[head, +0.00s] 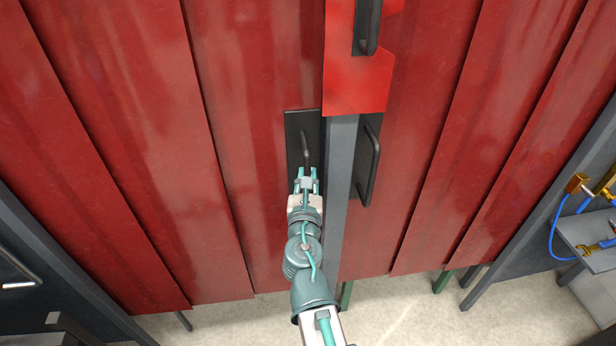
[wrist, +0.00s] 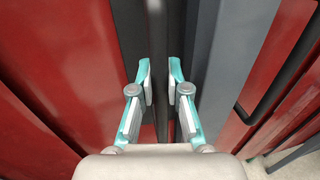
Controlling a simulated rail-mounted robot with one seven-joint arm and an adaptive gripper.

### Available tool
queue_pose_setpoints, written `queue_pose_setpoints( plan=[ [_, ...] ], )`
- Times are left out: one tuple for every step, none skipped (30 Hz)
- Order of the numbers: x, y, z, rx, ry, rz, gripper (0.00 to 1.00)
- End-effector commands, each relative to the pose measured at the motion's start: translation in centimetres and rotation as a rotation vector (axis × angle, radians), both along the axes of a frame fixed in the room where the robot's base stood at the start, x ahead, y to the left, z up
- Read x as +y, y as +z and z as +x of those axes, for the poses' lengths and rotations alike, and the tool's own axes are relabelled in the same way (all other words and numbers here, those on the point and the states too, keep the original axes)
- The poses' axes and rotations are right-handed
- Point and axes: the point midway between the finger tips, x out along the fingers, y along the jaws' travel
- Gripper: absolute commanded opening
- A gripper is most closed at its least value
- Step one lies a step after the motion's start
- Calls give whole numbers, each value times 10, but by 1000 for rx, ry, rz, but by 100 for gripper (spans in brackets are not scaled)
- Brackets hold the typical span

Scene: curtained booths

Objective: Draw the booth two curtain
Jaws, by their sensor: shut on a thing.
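A red panelled curtain (head: 245,150) hangs left of a grey post (head: 341,185). Its edge panel carries a dark plate (head: 293,122) with a black bar handle (head: 306,142), close beside the post. My gripper (head: 307,176) is shut on the lower part of this handle. In the wrist view, the fingers of my gripper (wrist: 161,82) stand on either side of the dark handle (wrist: 161,60). A second red curtain (head: 420,150) hangs right of the post, with its own black handle (head: 370,165). No booth number shows, so I cannot tell which curtain is booth two's.
A brighter red panel (head: 357,82) with another black handle (head: 368,28) is above the post. A grey shelf (head: 590,235) with brass fittings and blue hose is at far right. Dark partitions stand at both sides. Pale floor (head: 410,312) shows below the curtains.

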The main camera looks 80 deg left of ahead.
Motion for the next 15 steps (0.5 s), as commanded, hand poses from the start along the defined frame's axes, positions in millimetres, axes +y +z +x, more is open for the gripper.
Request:
queue_pose_setpoints(
  plan=[
    [0,0,0,0,1,0,0],
    [0,0,0,0,1,0,20],
    [0,0,-1,0,1,0,26],
    [0,0,-1,0,1,0,32],
    [0,0,-1,0,1,0,36],
    [0,0,-1,0,1,0,41],
    [0,0,-1,0,1,0,41],
    [0,0,-1,0,1,0,41],
    [0,0,-1,0,1,0,41],
    [0,0,-1,0,1,0,41],
    [0,0,-1,0,1,0,41],
    [0,0,-1,0,1,0,41],
    [0,0,-1,0,1,0,41],
    [0,0,-1,1,1,0,41],
    [0,0,-1,0,1,0,41]
  ],
)
